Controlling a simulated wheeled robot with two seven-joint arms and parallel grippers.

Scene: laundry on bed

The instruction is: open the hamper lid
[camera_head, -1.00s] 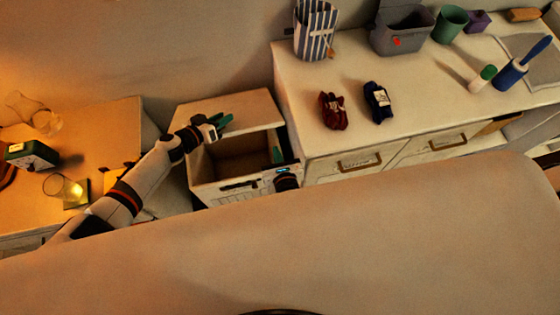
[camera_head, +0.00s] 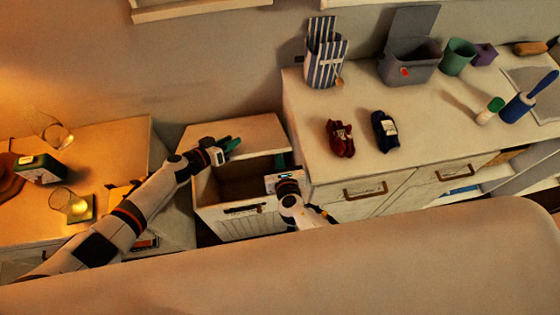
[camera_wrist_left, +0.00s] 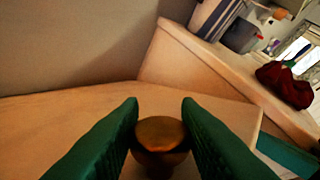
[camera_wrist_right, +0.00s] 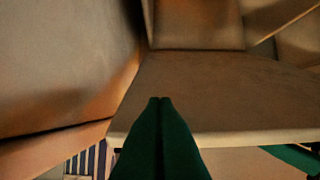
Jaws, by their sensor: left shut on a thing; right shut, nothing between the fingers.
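The hamper (camera_head: 240,222) is a pale box left of the long dresser. Its lid (camera_head: 248,131) is raised at the front, and the dark interior (camera_head: 238,187) shows below its front edge. My left gripper (camera_head: 231,145) is at the lid's front edge. In the left wrist view, its green fingers (camera_wrist_left: 160,125) are shut on a round brass knob (camera_wrist_left: 161,133). My right gripper (camera_head: 283,160) is at the hamper's right front, by the opening below the lid. In the right wrist view, its green fingers (camera_wrist_right: 161,125) are together and empty, in front of a pale panel (camera_wrist_right: 225,95).
The dresser (camera_head: 310,120) stands close on the right, with a striped bag (camera_head: 325,58), a grey bin (camera_head: 408,68), and dark red (camera_head: 340,138) and navy (camera_head: 385,131) bundles. A bedside table with glasses (camera_head: 68,202) is left. The bed (camera_head: 300,265) fills the front.

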